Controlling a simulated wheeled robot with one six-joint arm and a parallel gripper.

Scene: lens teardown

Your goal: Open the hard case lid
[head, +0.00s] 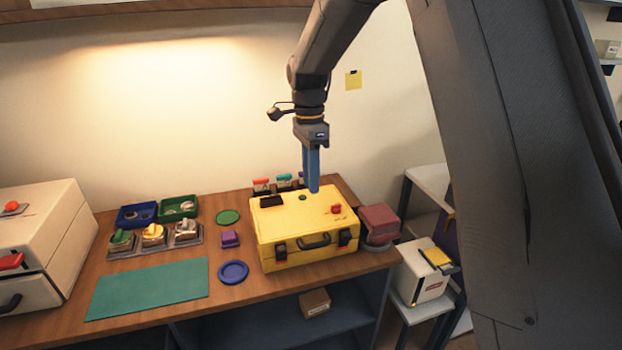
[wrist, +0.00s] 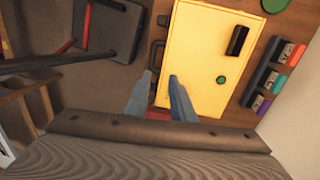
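The yellow hard case (head: 275,222) sits on the right part of the wooden bench with its lid shut. Its front has a dark handle (head: 314,241) and two dark latches (head: 280,251), (head: 344,237). The lid top carries a black block, a green button and a red piece. In the wrist view the case lid (wrist: 200,65) fills the middle. My gripper (head: 314,188) points down over the lid in the head view. In the wrist view its two blue fingers (wrist: 160,82) are apart with nothing between them, near the handle side of the case. The gap above the lid is unclear.
A red box (head: 379,222) stands close to the case's right. A blue dish (head: 233,272), purple block (head: 230,239) and green disc (head: 228,217) lie to its left. A green mat (head: 150,288) lies farther left. Several coloured-top items (wrist: 266,80) stand behind the case.

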